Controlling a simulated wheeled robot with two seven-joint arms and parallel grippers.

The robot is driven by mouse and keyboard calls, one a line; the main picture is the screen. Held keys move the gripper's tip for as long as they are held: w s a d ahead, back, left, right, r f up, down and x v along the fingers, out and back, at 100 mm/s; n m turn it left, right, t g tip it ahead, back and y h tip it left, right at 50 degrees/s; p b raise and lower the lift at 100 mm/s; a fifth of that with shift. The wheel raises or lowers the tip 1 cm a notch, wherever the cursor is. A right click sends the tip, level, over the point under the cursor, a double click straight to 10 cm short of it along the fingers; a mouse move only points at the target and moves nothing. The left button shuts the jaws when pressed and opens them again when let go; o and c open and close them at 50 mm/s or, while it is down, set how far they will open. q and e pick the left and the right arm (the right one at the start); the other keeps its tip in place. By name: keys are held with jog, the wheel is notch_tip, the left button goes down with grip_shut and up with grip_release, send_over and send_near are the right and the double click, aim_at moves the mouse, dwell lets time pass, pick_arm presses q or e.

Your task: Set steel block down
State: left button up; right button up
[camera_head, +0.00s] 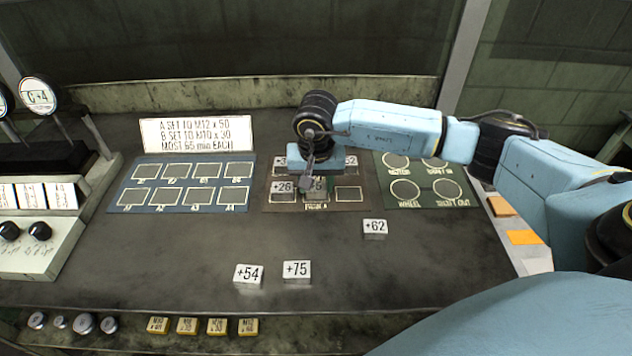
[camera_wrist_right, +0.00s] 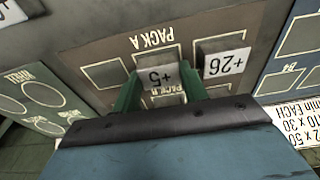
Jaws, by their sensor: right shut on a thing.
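My right gripper (camera_head: 313,186) is over the front row of the brown pack board (camera_head: 265,205). It is shut on a steel block marked +5 (camera_head: 318,185), which also shows between the green fingers in the right wrist view (camera_wrist_right: 157,77). The held block is at the middle front cell, by the PACK A lettering. I cannot tell whether it touches the board. A block marked +26 (camera_head: 283,188) sits in the front-left cell beside it. The back row is partly hidden by my gripper. My left gripper is not in view.
Loose blocks +54 (camera_head: 248,275), +75 (camera_head: 297,270) and +62 (camera_head: 375,228) stand on the dark bench in front. A blue board (camera_head: 183,184) lies left and a green board (camera_head: 424,181) right. A white sign (camera_head: 196,134) stands behind. The front-right cell looks empty.

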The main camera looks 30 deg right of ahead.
jog(key=o, duration=1.2)
jog(key=r, duration=0.4)
jog(key=s+r, duration=0.1)
jog(key=r, duration=0.3)
jog(key=a+r, duration=0.1)
jog(key=r, duration=0.3)
jog(key=shift+s+p, duration=0.25)
jog(key=shift+p, duration=0.15)
